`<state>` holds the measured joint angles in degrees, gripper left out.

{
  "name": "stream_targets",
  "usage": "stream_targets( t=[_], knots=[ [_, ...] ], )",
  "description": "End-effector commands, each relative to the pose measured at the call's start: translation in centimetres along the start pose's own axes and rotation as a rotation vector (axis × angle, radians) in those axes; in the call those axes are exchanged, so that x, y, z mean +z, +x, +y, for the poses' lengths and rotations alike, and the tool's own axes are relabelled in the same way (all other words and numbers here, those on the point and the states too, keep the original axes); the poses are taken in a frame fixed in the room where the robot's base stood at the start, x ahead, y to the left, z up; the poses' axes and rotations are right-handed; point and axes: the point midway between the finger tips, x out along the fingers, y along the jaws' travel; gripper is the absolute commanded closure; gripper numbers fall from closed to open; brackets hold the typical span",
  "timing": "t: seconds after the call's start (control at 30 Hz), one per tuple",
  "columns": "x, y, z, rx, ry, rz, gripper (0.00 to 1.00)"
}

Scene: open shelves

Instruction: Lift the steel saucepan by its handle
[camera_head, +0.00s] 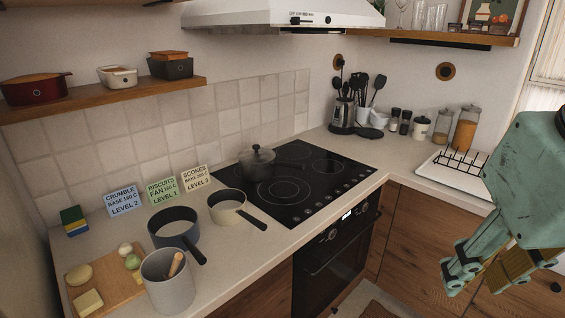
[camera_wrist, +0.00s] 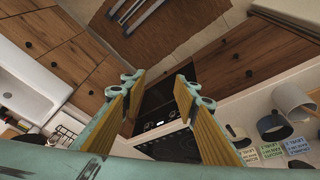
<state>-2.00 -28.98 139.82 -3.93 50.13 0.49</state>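A grey metallic pot with a lid (camera_head: 257,162) stands at the hob's back left, with a dark handle apparently pointing right. A dark blue-grey saucepan (camera_head: 172,228) and a cream saucepan (camera_head: 228,204) stand on the counter left of the hob, their black handles towards the front. Which one is the steel saucepan is not certain; the lidded pot looks most metallic. In the wrist view the blue-grey pan (camera_wrist: 272,126) and cream pan (camera_wrist: 238,133) show at right. My gripper (camera_head: 490,272) is at the right, far from all pans. In the wrist view my gripper (camera_wrist: 158,92) is open and empty.
The black hob (camera_head: 310,183) is otherwise clear. A grey crock (camera_head: 168,287) and a chopping board with food (camera_head: 108,283) are front left. Recipe cards (camera_head: 162,191) stand behind the pans. A wall shelf (camera_head: 110,98) and hood (camera_head: 270,18) overhang the counter.

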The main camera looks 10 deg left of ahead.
Motion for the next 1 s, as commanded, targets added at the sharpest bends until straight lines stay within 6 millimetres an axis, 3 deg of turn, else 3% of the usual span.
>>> stream_targets(
  t=[0.47,1.0],
  knots=[
    [-10.7,-0.9,0.9,0.068,-0.138,-0.015,0.72],
    [-22.6,0.5,-0.3,0.135,-0.302,-0.018,0.72]
  ],
)
